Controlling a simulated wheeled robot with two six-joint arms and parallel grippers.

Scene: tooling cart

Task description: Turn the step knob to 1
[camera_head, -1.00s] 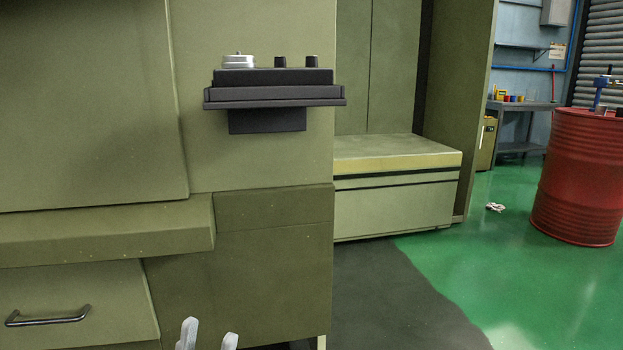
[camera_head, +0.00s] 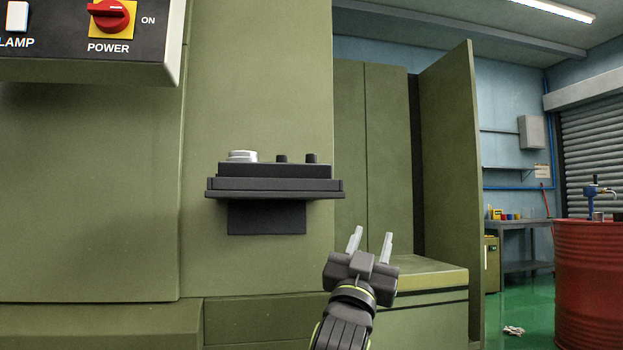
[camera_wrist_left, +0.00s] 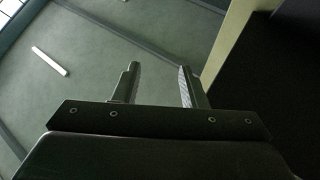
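A black control box (camera_head: 275,187) juts from the green machine wall in the head view. On its top stand a silver dial (camera_head: 242,156) at the left and two small black knobs, one in the middle (camera_head: 282,158) and one at the right (camera_head: 311,158). No labels are readable there, so I cannot tell which is the step knob. My left gripper (camera_head: 371,236) is open and empty, to the right of the box and lower in the picture, touching nothing visible. Its parted fingers also show in the left wrist view (camera_wrist_left: 158,72). My right gripper is not in view.
A panel with a red POWER switch (camera_head: 108,14) and a lamp button (camera_head: 17,16) overhangs at upper left. A low green cabinet (camera_head: 430,279) stands behind my gripper. A red drum (camera_head: 590,285) and a workbench (camera_head: 520,228) are farther right.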

